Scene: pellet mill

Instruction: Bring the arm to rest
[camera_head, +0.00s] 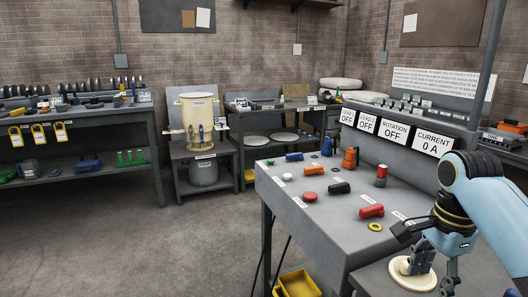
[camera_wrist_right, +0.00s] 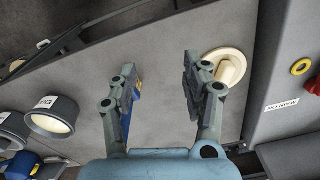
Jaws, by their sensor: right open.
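My right arm comes in from the right in the head view. Its right gripper (camera_head: 428,272) points down over the lower bench right of the control console (camera_head: 290,205). My left gripper is not in view.
The console carries coloured knobs, a red mushroom button (camera_head: 310,197) and a yellow ring (camera_head: 375,227). A yellow bin (camera_head: 298,285) stands below it. Grey cups (camera_wrist_right: 52,117) stand at left in the wrist view. Open floor (camera_head: 150,240) lies left of the console.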

